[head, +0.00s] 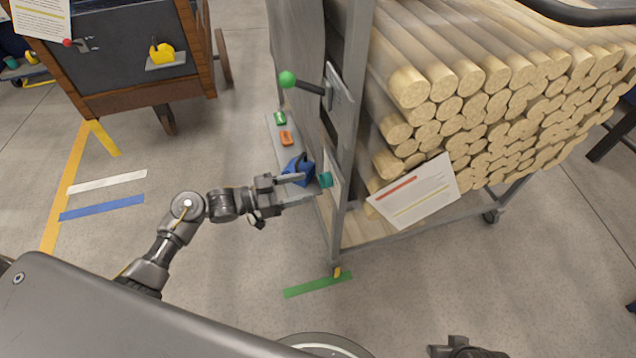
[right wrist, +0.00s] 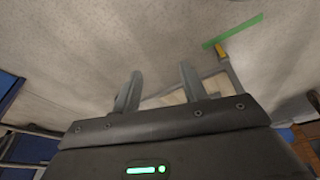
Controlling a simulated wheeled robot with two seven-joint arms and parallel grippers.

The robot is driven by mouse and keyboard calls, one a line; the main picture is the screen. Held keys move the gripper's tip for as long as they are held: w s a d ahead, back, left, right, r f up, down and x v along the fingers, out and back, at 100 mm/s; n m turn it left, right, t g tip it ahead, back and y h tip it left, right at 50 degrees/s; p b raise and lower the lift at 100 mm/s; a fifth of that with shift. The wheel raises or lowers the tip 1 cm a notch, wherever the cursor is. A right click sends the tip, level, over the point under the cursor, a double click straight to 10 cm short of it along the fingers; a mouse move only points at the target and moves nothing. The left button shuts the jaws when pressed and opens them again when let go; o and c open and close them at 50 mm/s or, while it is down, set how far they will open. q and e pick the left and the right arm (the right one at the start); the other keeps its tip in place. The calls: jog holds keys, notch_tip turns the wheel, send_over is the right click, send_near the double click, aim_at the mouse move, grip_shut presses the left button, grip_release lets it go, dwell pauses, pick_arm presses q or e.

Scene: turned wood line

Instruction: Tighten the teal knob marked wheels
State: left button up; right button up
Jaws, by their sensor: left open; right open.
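The teal knob (head: 325,179) sits on a pale plate on the side of the metal rack cart, low on its front post. No marking on it is readable from here. My left gripper (head: 312,187) is open, its two fingers pointing right, with their tips close to the knob. I cannot tell whether they touch it. My right gripper (right wrist: 157,92) is open and empty in the right wrist view, with floor beyond its fingers. In the head view only a dark part of my right arm shows at the bottom edge.
The cart carries stacked wooden rods (head: 480,90) and a hanging paper sheet (head: 415,192). A green-balled lever (head: 287,79) sticks out above the knob. A blue object (head: 297,168) sits right behind my left gripper, near green (head: 280,118) and orange (head: 286,138) pieces.

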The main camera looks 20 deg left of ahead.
aim_at(325, 180)
pick_arm(q)
jog(key=x, duration=0.5)
jog(key=shift+w+d, duration=0.1)
jog(key=shift+d, duration=0.1)
pick_arm(e)
jog(key=shift+r, duration=0.5)
pick_arm(q)
jog(key=c, duration=1)
pick_arm(e)
jog(key=shift+s+f, duration=0.1)
jog(key=shift+f, duration=0.05)
